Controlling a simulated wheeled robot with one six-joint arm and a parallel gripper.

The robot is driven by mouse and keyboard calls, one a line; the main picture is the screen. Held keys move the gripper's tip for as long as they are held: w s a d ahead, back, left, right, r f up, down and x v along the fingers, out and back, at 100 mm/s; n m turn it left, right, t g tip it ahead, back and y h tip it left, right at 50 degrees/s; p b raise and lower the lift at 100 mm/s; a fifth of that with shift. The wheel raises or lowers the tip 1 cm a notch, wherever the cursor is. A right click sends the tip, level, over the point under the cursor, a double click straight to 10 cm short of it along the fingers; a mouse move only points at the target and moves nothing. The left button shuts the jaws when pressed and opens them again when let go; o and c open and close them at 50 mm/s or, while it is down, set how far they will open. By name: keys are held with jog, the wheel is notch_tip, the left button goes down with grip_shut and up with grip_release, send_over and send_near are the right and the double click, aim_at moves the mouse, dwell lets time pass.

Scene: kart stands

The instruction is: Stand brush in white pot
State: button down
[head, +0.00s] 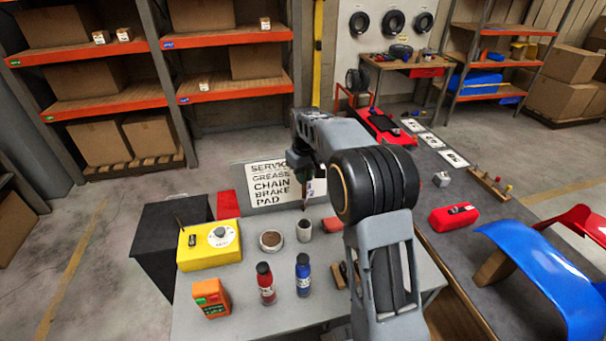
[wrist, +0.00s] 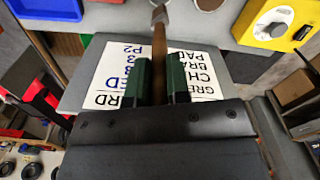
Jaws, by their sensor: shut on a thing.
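The white pot (head: 304,231) stands upright on the grey table, right of a round dish with brown contents (head: 271,241). My gripper (head: 306,178) is above and slightly behind the pot in the head view. Its two green fingers (wrist: 160,82) are shut on the brush. The brush (wrist: 158,45) shows in the wrist view as a brown handle between the fingers, with a metal part at the top edge. In the head view the brush (head: 304,199) points down, its low end just above the pot's rim in the picture. Its bristles are not clear. The pot is not recognisable in the wrist view.
A yellow box with a dial (head: 209,245), an orange device (head: 211,298), a red bottle (head: 265,283) and a blue bottle (head: 303,275) stand around the pot. A lettered sign (head: 270,185) is behind it. A red block (head: 333,224) lies close to its right.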

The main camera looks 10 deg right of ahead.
aim_at(304, 198)
jog(key=shift+f+b, duration=3.85)
jog(key=shift+f, duration=1.9)
jog(key=c, duration=1)
grip_release()
jog(key=shift+r, duration=0.1)
notch_tip(304, 198, up, 14)
jog(key=shift+s+f, duration=0.1)
jog(key=shift+f, duration=0.05)
